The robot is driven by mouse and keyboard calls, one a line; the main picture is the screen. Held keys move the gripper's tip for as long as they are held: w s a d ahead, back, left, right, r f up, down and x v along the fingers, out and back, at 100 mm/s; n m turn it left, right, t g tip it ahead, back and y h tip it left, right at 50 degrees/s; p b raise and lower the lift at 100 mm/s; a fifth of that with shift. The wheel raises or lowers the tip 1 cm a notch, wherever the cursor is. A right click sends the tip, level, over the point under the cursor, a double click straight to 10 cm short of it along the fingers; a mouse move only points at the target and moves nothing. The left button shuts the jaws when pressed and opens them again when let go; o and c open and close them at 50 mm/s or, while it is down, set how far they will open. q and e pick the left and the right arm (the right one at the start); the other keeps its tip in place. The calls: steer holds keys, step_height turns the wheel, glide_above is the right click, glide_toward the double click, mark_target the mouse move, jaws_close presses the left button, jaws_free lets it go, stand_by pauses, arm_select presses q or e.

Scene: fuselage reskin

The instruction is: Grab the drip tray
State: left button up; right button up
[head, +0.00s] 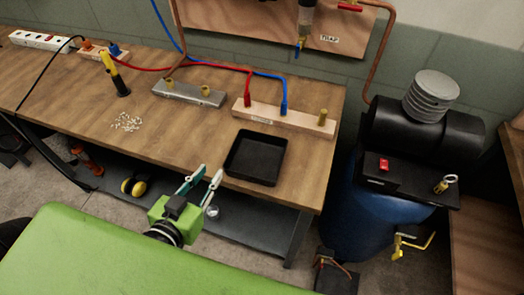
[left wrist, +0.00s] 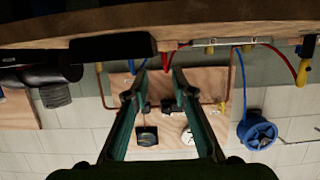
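The drip tray (head: 254,160) is a square, shallow black tray, empty, lying on the wooden workbench near its front edge, right of centre. My left gripper (head: 210,171) is at the bench's front edge, left of the tray and apart from it. Its two fingers are spread, with nothing between them. The left wrist view appears upside down. In it the tray (left wrist: 112,46) is a dark block at upper left, beyond the open fingertips (left wrist: 159,75). My right gripper is in neither view.
The workbench (head: 185,140) holds small white pieces (head: 127,122), a yellow-and-black tool (head: 116,76), a metal block (head: 188,93) and a wooden rail (head: 283,117) with red and blue hoses behind the tray. A blue drum (head: 370,212) stands right. Bare wood lies left of the tray.

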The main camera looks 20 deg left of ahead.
mark_target(232, 147)
arm_select(q)
steer(key=p+x, duration=0.1)
steer(key=x, duration=0.7)
steer(key=shift+d, duration=0.1)
steer(key=shift+w+d+r+p, duration=0.1)
steer(key=shift+w+p, duration=0.25)
steer(key=shift+w, duration=0.15)
steer(key=p+x, duration=0.1)
steer(key=x, duration=0.2)
steer(key=shift+w+d, duration=0.25)
steer(key=shift+w, duration=0.45)
jaws_close()
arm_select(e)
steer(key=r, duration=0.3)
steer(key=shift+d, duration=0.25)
